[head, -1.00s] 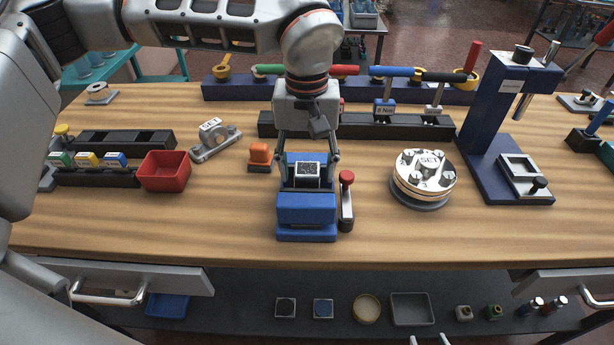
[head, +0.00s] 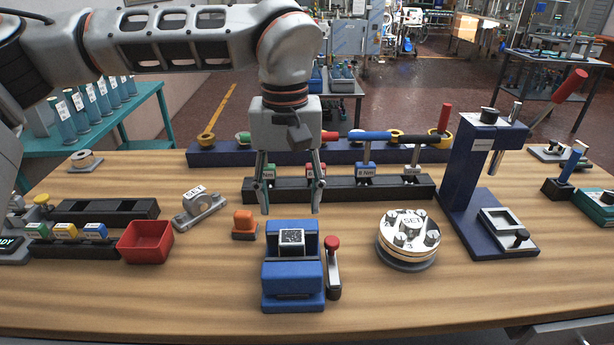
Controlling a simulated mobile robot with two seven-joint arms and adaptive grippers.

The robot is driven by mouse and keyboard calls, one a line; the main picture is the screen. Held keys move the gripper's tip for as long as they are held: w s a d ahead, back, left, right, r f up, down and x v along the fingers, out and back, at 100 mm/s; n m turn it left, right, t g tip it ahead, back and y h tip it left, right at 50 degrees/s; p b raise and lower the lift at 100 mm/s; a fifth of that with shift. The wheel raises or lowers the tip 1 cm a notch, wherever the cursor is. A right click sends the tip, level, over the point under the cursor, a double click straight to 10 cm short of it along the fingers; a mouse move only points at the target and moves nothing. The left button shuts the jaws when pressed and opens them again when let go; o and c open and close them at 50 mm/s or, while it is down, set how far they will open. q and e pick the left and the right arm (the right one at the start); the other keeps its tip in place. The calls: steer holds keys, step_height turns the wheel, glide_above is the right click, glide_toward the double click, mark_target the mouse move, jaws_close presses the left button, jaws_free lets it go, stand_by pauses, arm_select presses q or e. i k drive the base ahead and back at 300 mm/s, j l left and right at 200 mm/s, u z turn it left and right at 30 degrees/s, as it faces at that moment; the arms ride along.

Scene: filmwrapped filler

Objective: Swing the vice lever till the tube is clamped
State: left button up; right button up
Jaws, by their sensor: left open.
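The blue vice (head: 293,279) stands near the front middle of the bench. The tube (head: 291,242), a light block shape with a dark speckled top, sits upright between its jaws; whether the jaws touch it I cannot tell. The vice lever (head: 333,267), a grey bar with a red knob, is at the vice's right side, its knob end pointing away from me. My left gripper (head: 290,212) is open and empty, pointing down above and behind the vice, clear of the tube and lever. My right gripper is not in view.
A round SET fixture (head: 408,238) is to the right, with a dark blue press (head: 485,180) beyond it. An orange piece (head: 244,224) and a red bin (head: 146,242) are to the left. Tool racks (head: 345,188) run behind. Bench front around the vice is clear.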

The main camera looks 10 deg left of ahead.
mark_target(334, 285)
steer(key=k, duration=1)
